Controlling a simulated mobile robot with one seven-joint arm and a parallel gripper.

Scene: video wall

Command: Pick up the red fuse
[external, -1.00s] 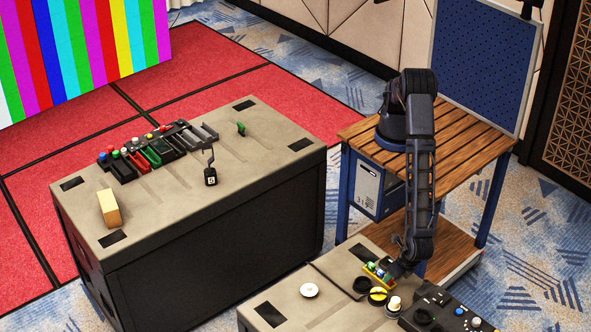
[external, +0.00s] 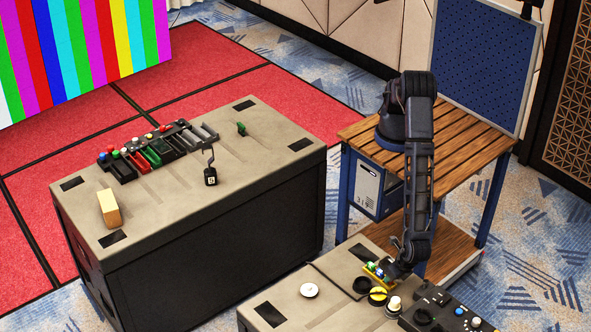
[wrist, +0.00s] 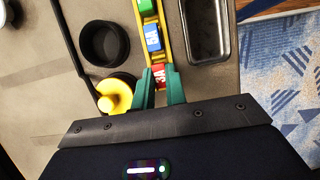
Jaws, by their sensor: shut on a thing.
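The red fuse (wrist: 159,75), marked 3A, is at the near end of a yellow fuse rack in the wrist view. My gripper (wrist: 159,88) has its two green fingers on either side of it, shut on it. The fuse still lines up with the rack (wrist: 136,14); I cannot tell if it is clear of its slot. A blue fuse (wrist: 152,38) and a green fuse (wrist: 146,7) sit beyond it in the rack. In the external view my gripper (external: 390,273) is low at the yellow rack (external: 372,277), and the red fuse is too small to make out.
A black round cup (wrist: 105,43) and a yellow knob (wrist: 115,95) stand left of the rack. A dark tray (wrist: 207,30) lies close on its right, near the table edge. A white disc (external: 309,290) and a black control panel (external: 440,312) are on the same table.

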